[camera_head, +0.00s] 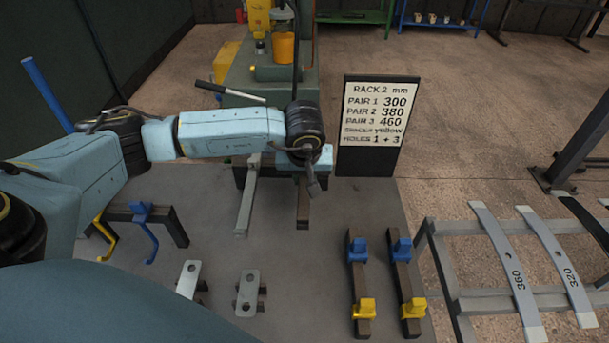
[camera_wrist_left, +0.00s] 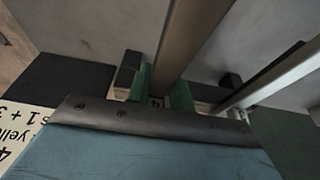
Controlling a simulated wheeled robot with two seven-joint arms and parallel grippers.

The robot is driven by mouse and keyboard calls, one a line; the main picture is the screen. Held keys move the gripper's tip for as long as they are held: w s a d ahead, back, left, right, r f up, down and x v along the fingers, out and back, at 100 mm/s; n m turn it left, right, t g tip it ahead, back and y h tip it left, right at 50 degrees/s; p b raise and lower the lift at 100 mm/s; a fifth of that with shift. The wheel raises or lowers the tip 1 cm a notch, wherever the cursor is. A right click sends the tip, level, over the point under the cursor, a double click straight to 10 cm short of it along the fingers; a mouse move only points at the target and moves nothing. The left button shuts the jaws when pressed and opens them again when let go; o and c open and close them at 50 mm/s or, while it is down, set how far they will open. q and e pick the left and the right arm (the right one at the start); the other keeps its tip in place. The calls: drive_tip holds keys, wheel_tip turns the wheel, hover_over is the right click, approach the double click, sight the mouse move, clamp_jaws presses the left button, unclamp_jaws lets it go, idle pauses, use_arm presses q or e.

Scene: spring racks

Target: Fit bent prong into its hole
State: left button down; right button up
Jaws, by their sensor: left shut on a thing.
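My left gripper (camera_head: 306,178) is above the far middle of the grey table. In the left wrist view its green-padded fingers (camera_wrist_left: 162,92) are shut around a brown bar (camera_wrist_left: 190,40). This looks like the short brown bar (camera_head: 303,208) below the wrist in the head view. A longer grey bar (camera_head: 246,197) lies apart to its left and also shows in the wrist view (camera_wrist_left: 272,80). The bend of a prong is not clear on either bar. Two light plates with holes (camera_head: 188,279) (camera_head: 248,290) are at the front. My right gripper is not in view.
Blue (camera_head: 150,240) and yellow (camera_head: 104,232) hooks hang on a dark stand at left. Dark bars with blue and yellow blocks (camera_head: 357,285) (camera_head: 405,275) stand at front right. A sign (camera_head: 375,125) reads "HOLES 1 + 3". A rack (camera_head: 440,250) holds grey strips. The table's middle is mostly clear.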

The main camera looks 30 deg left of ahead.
use_arm(q)
drive_tip(key=shift+f, duration=0.1)
drive_tip(key=c, duration=1.2)
unclamp_jaws()
drive_tip(key=shift+o, duration=0.2)
drive_tip(key=shift+s+f, duration=0.1)
drive_tip(key=shift+f, duration=0.05)
drive_tip(key=v, duration=1.3)
drive_tip(key=shift+r, duration=0.3)
drive_tip(key=shift+f, duration=0.1)
